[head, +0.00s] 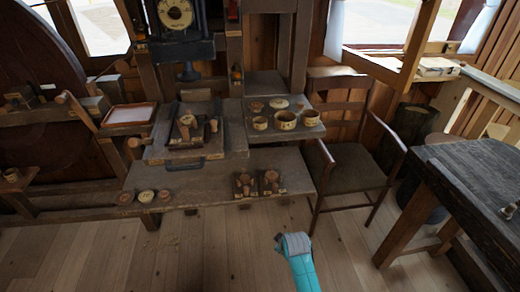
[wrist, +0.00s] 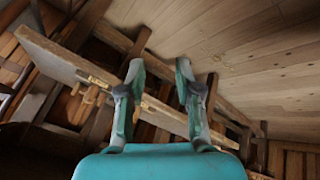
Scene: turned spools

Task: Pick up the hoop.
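I cannot make out a hoop for certain in either view. Small round pieces, including a pale disc (head: 146,196), lie at the left front of the low wooden bench (head: 215,190) in the head view, too small to tell whether any is a ring. My gripper (wrist: 160,72) is open and empty in the wrist view, its two fingers apart with the bench edge and floor beyond. In the head view, the teal end of my arm (head: 300,262) is over the floor, in front of the bench and apart from it.
Two small wooden blocks (head: 243,185) (head: 270,181) sit at the bench front. A chair (head: 350,165) stands right of the bench, and a dark table (head: 475,185) at far right.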

